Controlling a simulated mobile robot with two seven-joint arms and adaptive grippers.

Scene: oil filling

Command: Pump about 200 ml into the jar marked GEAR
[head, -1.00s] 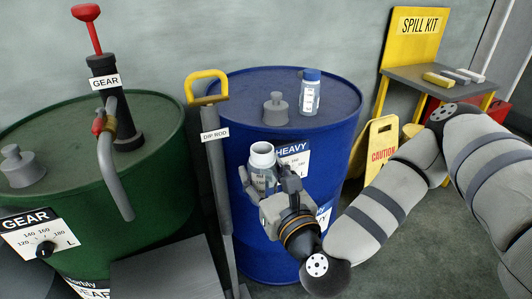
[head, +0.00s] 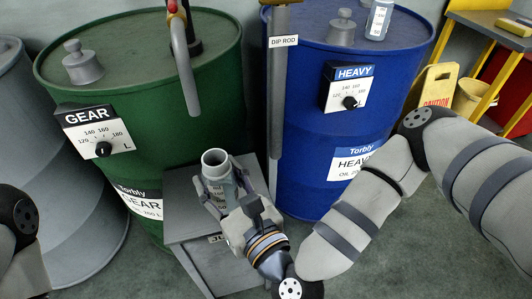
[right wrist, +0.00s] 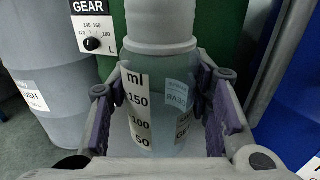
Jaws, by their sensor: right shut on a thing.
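My right gripper (head: 228,198) is shut on a clear, open-topped jar (head: 216,168) and holds it roughly upright. In the right wrist view the jar (right wrist: 150,110) stands between both fingers, with an ml scale and a blue label showing through reversed, seemingly reading GEAR. It looks empty. The pump's grey spout (head: 184,65) hangs down in front of the green GEAR drum (head: 140,45). The jar's mouth appears below and right of the spout's tip, apart from it. The pump's handle is out of view. The drum's gauge (head: 98,133) shows at its side. My left gripper is out of view.
A grey stand (head: 185,220) is under and behind the jar. A dip rod (head: 278,90) stands between the green drum and the blue HEAVY drum (head: 310,130). Another jar (head: 379,20) stands on the blue drum. A yellow caution sign (head: 437,85) is at right.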

